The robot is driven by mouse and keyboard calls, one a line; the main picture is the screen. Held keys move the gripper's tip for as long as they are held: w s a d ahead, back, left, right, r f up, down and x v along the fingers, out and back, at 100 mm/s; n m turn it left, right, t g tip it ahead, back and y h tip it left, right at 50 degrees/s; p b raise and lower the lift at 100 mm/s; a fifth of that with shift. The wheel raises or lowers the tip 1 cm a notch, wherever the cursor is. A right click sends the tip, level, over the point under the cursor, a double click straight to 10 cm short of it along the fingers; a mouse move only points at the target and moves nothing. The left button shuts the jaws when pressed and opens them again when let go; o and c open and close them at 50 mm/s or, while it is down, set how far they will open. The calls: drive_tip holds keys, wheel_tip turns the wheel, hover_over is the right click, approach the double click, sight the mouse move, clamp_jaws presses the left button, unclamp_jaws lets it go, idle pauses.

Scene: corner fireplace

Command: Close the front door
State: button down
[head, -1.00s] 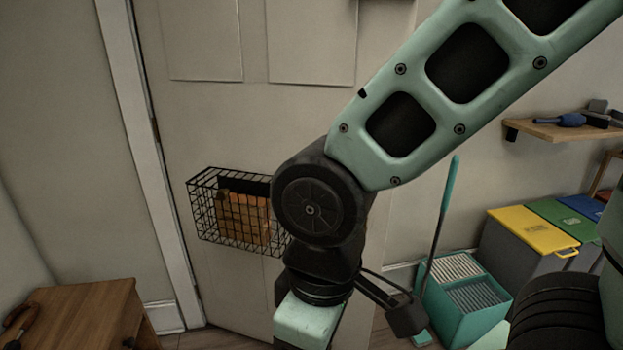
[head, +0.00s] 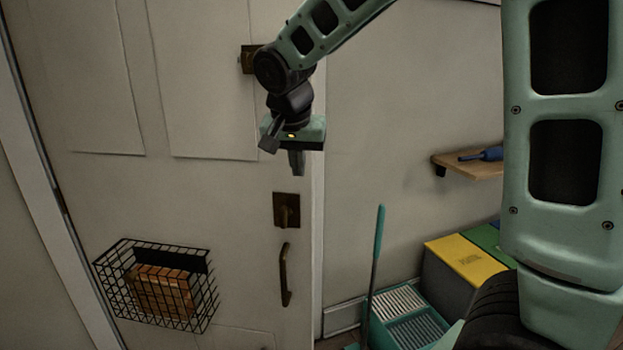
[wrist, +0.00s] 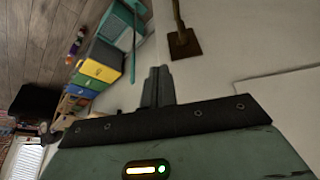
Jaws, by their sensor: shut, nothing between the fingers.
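The front door (head: 230,215) is a pale panelled door filling the left and middle of the head view, its free edge upright right of the handle. A dark pull handle (head: 285,275) and a square lock plate (head: 287,210) sit near that edge. My gripper (head: 297,165) hangs fingers down in front of the door's upper part, just above the lock plate in the picture. Its fingers are together and empty; contact with the door cannot be told. The wrist view shows the shut fingers (wrist: 158,85), with the lock plate (wrist: 184,43) and handle (wrist: 178,12) beyond.
A wire basket (head: 205,300) with a brown package is mounted on the door. Right of the door stand a teal bin (head: 410,325), a teal-handled tool (head: 375,265) and lidded bins with a yellow lid (head: 465,258). A wall shelf (head: 470,167) is above them.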

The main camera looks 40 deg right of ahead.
sight(304, 188)
drive_tip(key=p+x, duration=0.1)
drive_tip(key=x, duration=0.2)
drive_tip(key=w+d+p+x, duration=0.1)
drive_tip(key=x, duration=0.2)
drive_tip(key=p+x, duration=0.2)
drive_tip(key=x, duration=0.2)
drive_tip(key=shift+w+d+r, duration=0.2)
drive_tip(key=shift+d+r, duration=0.1)
drive_tip(key=shift+r, duration=0.05)
drive_tip(key=shift+w+d+f+p, duration=0.15)
drive_tip(key=shift+w+d+p, duration=0.15)
drive_tip(key=shift+w+d, duration=0.25)
drive_tip(key=shift+a, duration=0.1)
